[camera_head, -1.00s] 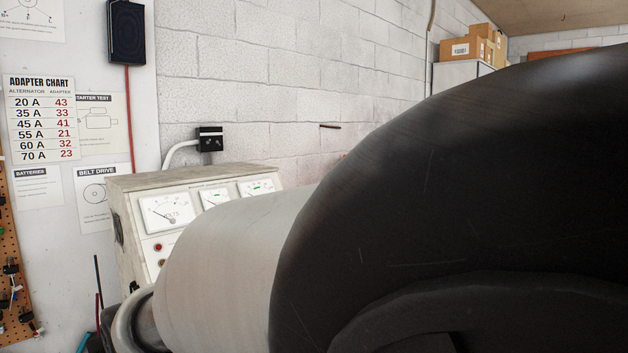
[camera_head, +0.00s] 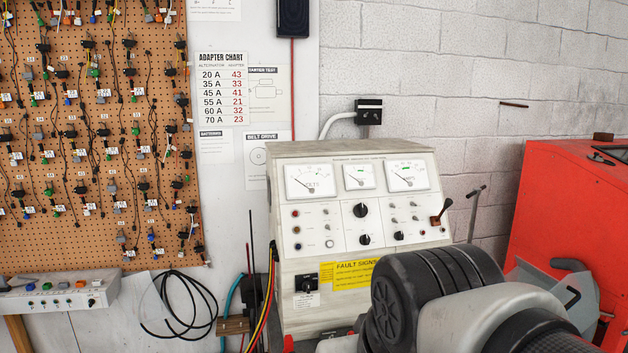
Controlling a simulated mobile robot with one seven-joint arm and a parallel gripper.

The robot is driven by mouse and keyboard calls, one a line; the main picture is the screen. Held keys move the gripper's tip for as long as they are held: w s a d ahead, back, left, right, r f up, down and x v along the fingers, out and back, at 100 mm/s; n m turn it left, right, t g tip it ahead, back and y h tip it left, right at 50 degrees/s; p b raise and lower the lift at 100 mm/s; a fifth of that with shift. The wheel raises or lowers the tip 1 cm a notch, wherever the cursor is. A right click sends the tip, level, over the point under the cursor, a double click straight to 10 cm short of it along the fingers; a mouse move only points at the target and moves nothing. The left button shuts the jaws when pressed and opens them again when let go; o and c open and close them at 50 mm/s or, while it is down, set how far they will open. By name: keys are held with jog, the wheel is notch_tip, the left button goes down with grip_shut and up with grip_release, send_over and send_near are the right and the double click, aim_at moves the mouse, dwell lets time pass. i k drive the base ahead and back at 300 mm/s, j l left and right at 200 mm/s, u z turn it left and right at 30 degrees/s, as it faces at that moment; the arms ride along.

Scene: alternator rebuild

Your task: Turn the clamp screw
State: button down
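I cannot make out the clamp screw for certain. A thin grey T-shaped handle (camera_head: 476,197) stands upright just right of the test bench (camera_head: 350,160); whether it belongs to the clamp I cannot tell. My black and grey arm links fill the lower right in front of the bench and hide what lies behind them. My gripper is not in view.
A black-knobbed lever (camera_head: 441,211) sticks out at the bench panel's right side. A red cabinet (camera_head: 565,215) stands at the right, with a grey metal bracket (camera_head: 550,285) before it. A pegboard (camera_head: 95,130) of adapter leads and a grey switch box (camera_head: 60,293) are at the left.

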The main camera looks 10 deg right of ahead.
aim_at(476, 191)
jog(key=l, duration=2.15)
